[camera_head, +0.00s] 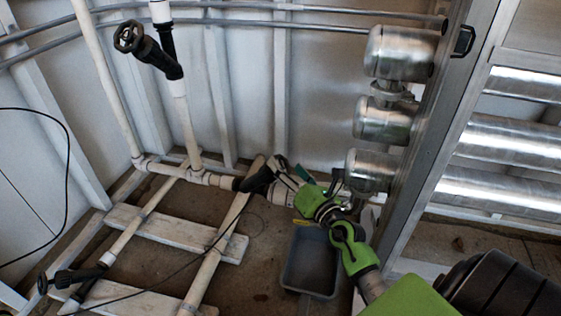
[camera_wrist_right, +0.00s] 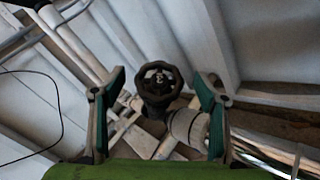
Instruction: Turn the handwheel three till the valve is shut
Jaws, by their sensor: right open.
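Handwheel three is a black spoked wheel with a pale 3 on its hub (camera_wrist_right: 158,83). In the right wrist view it faces the camera, in the gap between my right gripper's fingers (camera_wrist_right: 160,95). Clear space shows on both sides of it, and the fingers do not appear to touch it. In the head view the black valve (camera_head: 256,181) sits on the low white pipe, with its wheel partly hidden by my right gripper (camera_head: 288,171). That gripper is open and empty. My left gripper is out of view.
Another black handwheel (camera_head: 128,36) is at the upper left, and one (camera_head: 43,284) at the lower left. A grey bin (camera_head: 311,262) stands on the floor below my right arm. Metal cylinders (camera_head: 383,121) and a metal frame are at the right. A thin black cable crosses the pipes.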

